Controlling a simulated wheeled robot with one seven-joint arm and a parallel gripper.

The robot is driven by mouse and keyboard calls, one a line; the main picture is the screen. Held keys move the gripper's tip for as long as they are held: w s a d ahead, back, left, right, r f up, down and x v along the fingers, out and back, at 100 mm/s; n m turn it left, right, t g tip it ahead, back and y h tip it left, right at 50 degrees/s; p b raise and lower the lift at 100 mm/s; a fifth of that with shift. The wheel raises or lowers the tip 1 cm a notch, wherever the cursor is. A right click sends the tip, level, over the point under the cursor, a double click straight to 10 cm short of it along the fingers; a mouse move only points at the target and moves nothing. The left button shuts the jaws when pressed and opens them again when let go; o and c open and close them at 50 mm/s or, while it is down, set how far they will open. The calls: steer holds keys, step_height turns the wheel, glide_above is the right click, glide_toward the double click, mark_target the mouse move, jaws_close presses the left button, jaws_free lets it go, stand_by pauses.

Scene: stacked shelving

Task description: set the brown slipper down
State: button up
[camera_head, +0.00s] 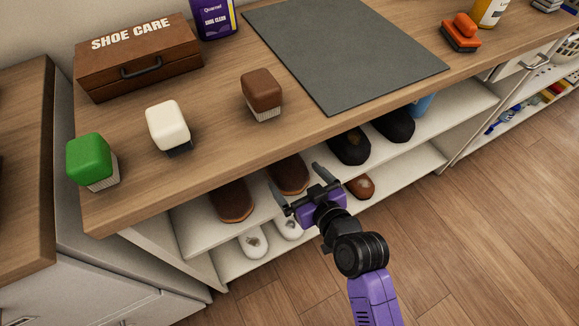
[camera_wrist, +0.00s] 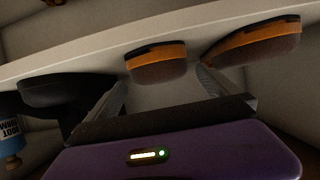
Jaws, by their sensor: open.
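Two brown slippers rest side by side on the upper shelf under the counter: the left one (camera_head: 232,201) and the right one (camera_head: 290,173). In the wrist view, which looks upside down, the right brown slipper (camera_wrist: 157,65) is in the middle, beyond and between my fingertips, and the left one (camera_wrist: 255,45) is at the upper right. My gripper (camera_head: 296,178) is open and empty at the shelf's front edge, just in front of the right brown slipper. In the wrist view its two fingers (camera_wrist: 162,82) are spread with a gap between them.
Black shoes (camera_head: 350,146) stand to the right on the upper shelf (camera_head: 197,232), by a blue container (camera_head: 420,104). White slippers (camera_head: 253,243) and a reddish-brown shoe (camera_head: 360,187) are on the lower shelf. The counter (camera_head: 230,125) overhangs, holding brushes and a shoe care box (camera_head: 140,62).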

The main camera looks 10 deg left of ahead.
steer(key=v, duration=0.5)
steer(key=shift+s+d+r+p, duration=0.15)
steer(key=shift+s+d+p, duration=0.05)
steer(key=shift+s+p, duration=0.15)
steer(key=s+d+m+t+h, duration=0.2)
steer(key=s+d+m+h, duration=0.25)
steer(key=s+d, duration=1.05)
steer(key=s+d+r+m+t+h, duration=0.1)
steer(key=s+d+r+m+h, duration=0.1)
steer(key=s+r, duration=0.8)
steer(key=s+d+h, duration=0.1)
steer(key=s+d, duration=0.1)
steer(key=s, duration=0.2)
steer(key=shift+s+r+t, duration=0.2)
steer(key=shift+s+t, duration=0.05)
steer(key=shift+t, duration=0.05)
steer(key=shift+r, duration=0.15)
